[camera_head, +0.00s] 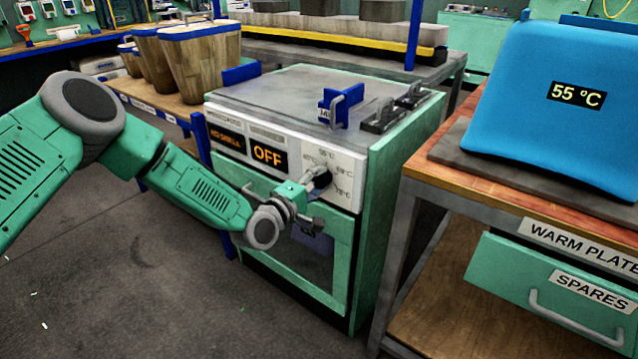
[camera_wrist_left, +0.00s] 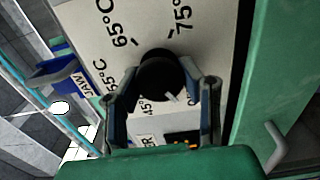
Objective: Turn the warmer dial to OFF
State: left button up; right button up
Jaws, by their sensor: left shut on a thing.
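The warmer (camera_head: 392,150) is a green box with a white front panel. Its orange display (camera_head: 267,156) reads OFF. The black dial (camera_head: 323,179) sits at the right of the panel, among temperature marks. My left gripper (camera_head: 311,190) is at the panel, shut on the dial. In the left wrist view, the dial (camera_wrist_left: 160,72) is between the two fingers, with a white pointer mark aimed to the lower right, towards a label partly hidden by the right finger. The marks 55, 65 and 75 °C show around it. My right gripper is not in view.
A wooden bench (camera_head: 455,185) with a blue cover (camera_head: 560,125) showing 55 °C stands at the right. A blue-handled piece (camera_head: 340,104) and grey handles are on the warmer's top. Wooden buckets (camera_head: 200,65) stand on a shelf behind left.

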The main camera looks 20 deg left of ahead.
pick_arm(q)
jog(key=shift+s+d+f, duration=0.1)
jog(key=shift+s+f, duration=0.15)
jog(key=shift+f, duration=0.25)
jog(key=o, duration=1.2)
jog(key=shift+w+r, duration=0.1)
jog(key=shift+r, duration=0.1)
jog(key=shift+r, duration=0.1)
jog(key=v, duration=1.2)
